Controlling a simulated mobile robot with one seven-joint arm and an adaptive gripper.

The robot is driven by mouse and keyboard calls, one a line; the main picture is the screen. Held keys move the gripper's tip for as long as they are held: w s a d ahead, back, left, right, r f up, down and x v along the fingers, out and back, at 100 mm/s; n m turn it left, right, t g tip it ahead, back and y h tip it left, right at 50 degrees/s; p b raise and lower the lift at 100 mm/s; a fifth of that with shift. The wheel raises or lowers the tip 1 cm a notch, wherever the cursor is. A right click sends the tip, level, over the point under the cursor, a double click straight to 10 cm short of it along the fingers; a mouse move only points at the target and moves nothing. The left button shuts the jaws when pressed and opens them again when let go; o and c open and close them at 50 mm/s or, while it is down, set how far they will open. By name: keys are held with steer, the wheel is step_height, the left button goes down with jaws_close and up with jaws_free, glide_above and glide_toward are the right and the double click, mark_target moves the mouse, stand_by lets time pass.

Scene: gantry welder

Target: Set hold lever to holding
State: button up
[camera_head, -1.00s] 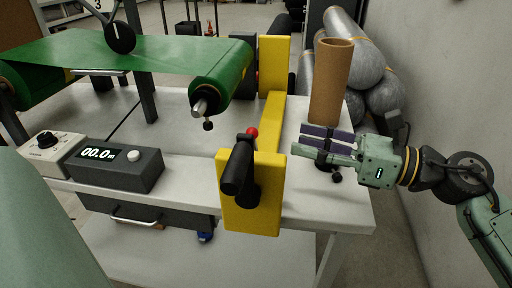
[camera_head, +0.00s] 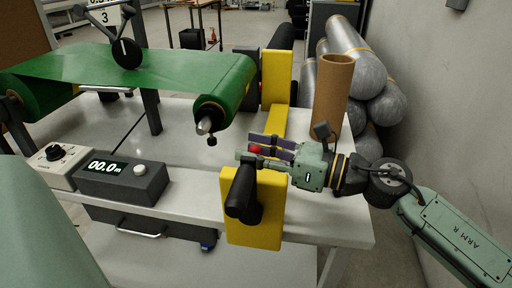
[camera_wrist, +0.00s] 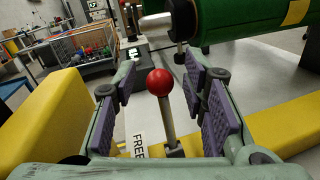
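The hold lever is a grey rod with a red ball knob (camera_wrist: 160,82), rising beside a white label reading "FREE" in the wrist view. In the head view the red knob (camera_head: 255,149) shows at the yellow bracket (camera_head: 268,225), partly covered by my gripper. My gripper (camera_head: 262,150) reaches in from the right, level with the knob. In the wrist view my gripper (camera_wrist: 165,100) is open, with purple pads on either side of the lever and gaps between pads and rod.
A black handle (camera_head: 243,195) sticks out of the yellow bracket's front. A green roll (camera_head: 222,95) lies behind, and a cardboard tube (camera_head: 332,95) stands behind my wrist. A length counter (camera_head: 122,180) sits left on the bench. Silver rolls (camera_head: 375,95) are stacked by the right wall.

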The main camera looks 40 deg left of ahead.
jaws_close()
stand_by(0.4)
stand_by(0.4)
